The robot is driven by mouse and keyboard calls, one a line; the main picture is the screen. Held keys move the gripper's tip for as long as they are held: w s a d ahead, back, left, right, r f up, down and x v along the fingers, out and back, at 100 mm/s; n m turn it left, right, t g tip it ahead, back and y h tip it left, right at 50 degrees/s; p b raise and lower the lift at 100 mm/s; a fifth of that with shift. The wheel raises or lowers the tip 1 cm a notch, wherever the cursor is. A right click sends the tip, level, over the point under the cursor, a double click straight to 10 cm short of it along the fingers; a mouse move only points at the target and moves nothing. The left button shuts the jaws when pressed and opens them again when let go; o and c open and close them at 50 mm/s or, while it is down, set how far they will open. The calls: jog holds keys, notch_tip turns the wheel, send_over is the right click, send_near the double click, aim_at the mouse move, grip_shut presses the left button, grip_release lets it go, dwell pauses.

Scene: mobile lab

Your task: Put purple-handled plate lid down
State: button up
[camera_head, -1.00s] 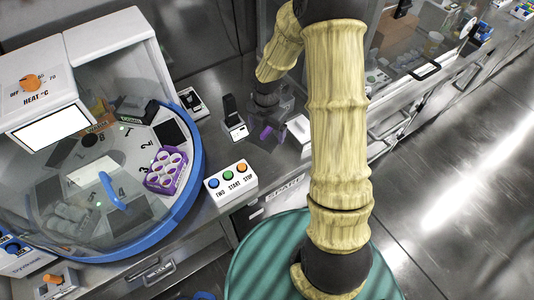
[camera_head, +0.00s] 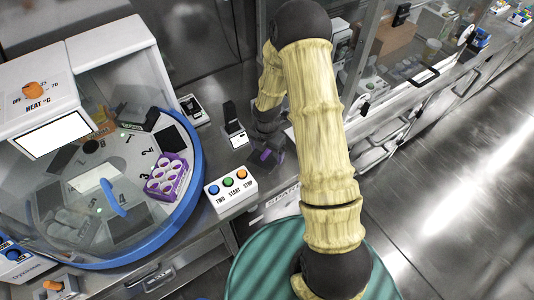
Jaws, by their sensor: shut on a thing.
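My gripper (camera_head: 265,156) is on the steel counter's right part, just right of a small black-and-white stand, at the end of my yellow-sleeved arm. It is shut on the purple-handled plate lid; a purple bit, seemingly the lid's handle (camera_head: 266,154), shows at the jaws. The lid's clear part is too small and dark to make out. I cannot tell whether the lid touches the counter. A purple plate (camera_head: 167,176) with several round white wells sits inside the round, blue-rimmed machine at the left.
The round machine (camera_head: 197,187) with a clear cover fills the left. A white box (camera_head: 230,189) with blue, orange and green buttons stands at the counter's front edge. The small stand (camera_head: 236,133) is close left of my gripper. A glass-fronted cabinet is behind my arm.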

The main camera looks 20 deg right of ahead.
aim_at(267, 151)
notch_tip(267, 151, down, 2)
jog(key=shift+w+f, duration=0.1)
jog(key=shift+w, duration=0.05)
jog(key=shift+s, duration=0.2)
jog(key=o, duration=0.8)
jog(key=shift+f, duration=0.1)
jog(key=shift+c, duration=0.2)
jog(key=shift+w+r, duration=0.15)
jog(key=shift+r, duration=0.6)
notch_tip(267, 151, up, 11)
jog(key=shift+f+b, duration=0.1)
jog(key=shift+b, duration=0.3)
